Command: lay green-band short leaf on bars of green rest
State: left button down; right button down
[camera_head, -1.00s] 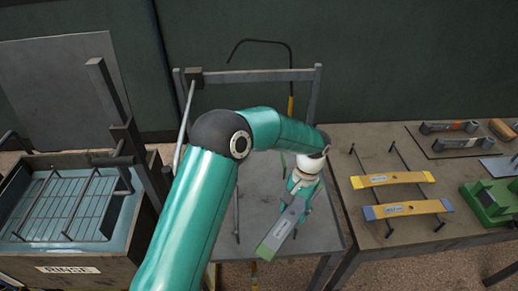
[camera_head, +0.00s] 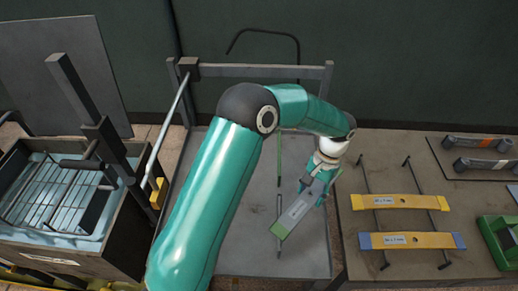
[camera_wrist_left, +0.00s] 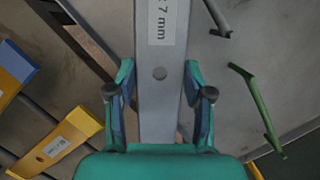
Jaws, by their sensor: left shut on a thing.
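The grey short leaf with a green band at its near end (camera_head: 298,212) slants in my left gripper (camera_head: 316,190). The gripper is shut on it near its far end. In the left wrist view the leaf (camera_wrist_left: 160,110), marked 7 mm, lies between both fingers (camera_wrist_left: 160,95). Below it, the middle table carries a thin green bar (camera_head: 280,158) and a darker bar (camera_head: 279,238). The green bar also shows in the wrist view (camera_wrist_left: 258,105). My right gripper is not in view.
On the right bench, a yellow-banded leaf (camera_head: 400,202) and a blue-banded leaf (camera_head: 411,241) lie across two dark bars. Grey pieces (camera_head: 478,142) lie behind them, with a green block (camera_head: 495,235) to the right. A rinse tank (camera_head: 60,200) stands left. A frame (camera_head: 262,72) rises behind.

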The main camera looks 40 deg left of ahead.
pick_arm(q)
jog(key=shift+d+r, duration=0.15)
jog(key=shift+w, duration=0.2)
jog(key=w+a+r+m+t+y+b, duration=0.15)
jog(key=a+r+m, duration=0.35)
jog(key=a+r, duration=0.55)
jog(key=w+a+r+m+g+y+b, duration=0.1)
jog(key=w+a+r+m+b, duration=0.15)
jog(key=a+r+m, duration=0.75)
jog(key=shift+s+a+f+n+t+b, duration=0.15)
jog(key=shift+a+f+n+b, duration=0.8)
jog(key=shift+f, duration=2.75)
jog(key=shift+s+a+f+n+t+b, duration=0.1)
jog(key=shift+a+f+n+b, duration=0.85)
jog(key=shift+f, duration=2.75)
jog(key=shift+s+a+f+n+t+b, duration=0.15)
jog(key=shift+a+f+n+b, duration=0.8)
jog(key=shift+f, duration=2.75)
